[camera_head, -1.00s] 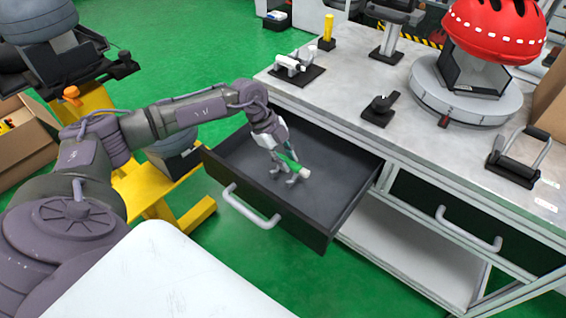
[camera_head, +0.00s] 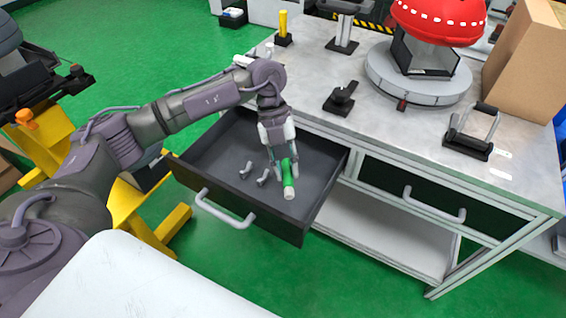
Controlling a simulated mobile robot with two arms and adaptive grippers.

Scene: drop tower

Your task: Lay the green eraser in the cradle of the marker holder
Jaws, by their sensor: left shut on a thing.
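The green eraser (camera_head: 287,171), a rod-like piece with a white end, is held in the shut fingers of my left gripper (camera_head: 283,167). It hangs above the open drawer, its white end pointing down toward the drawer's front right part. Two small grey curved supports (camera_head: 263,177) stand on the drawer floor just left of the eraser. They look like the cradle of the marker holder, and they look empty. The eraser appears apart from them. Its exact height is hard to tell. My right gripper is not in view.
The drawer (camera_head: 210,180) is pulled out from the workbench (camera_head: 390,125), and its walls surround the supports. The drawer floor is otherwise clear. On the bench are a red helmet (camera_head: 440,18) on a round stand, a black handled fixture (camera_head: 468,145) and a cardboard box (camera_head: 525,55).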

